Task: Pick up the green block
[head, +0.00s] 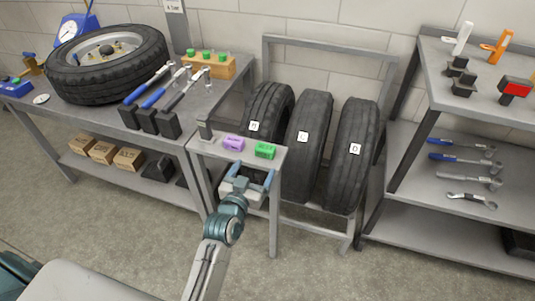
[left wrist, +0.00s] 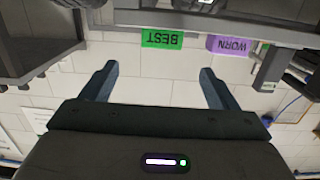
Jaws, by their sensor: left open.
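The green block (head: 265,150) lies on the small grey stand (head: 209,149), near its right edge. In the left wrist view, which looks upside down, the green block (left wrist: 162,39) bears the word BEST. My left gripper (head: 252,174) is open and empty, in front of the stand and short of the green block. In the left wrist view the open fingers (left wrist: 158,72) point toward the block, which lies beyond their tips and between their lines. My right gripper is not in view.
Lettered tyres (head: 310,135) stand in a rack just behind and right. A workbench with tools stands left, shelves (head: 460,225) right.

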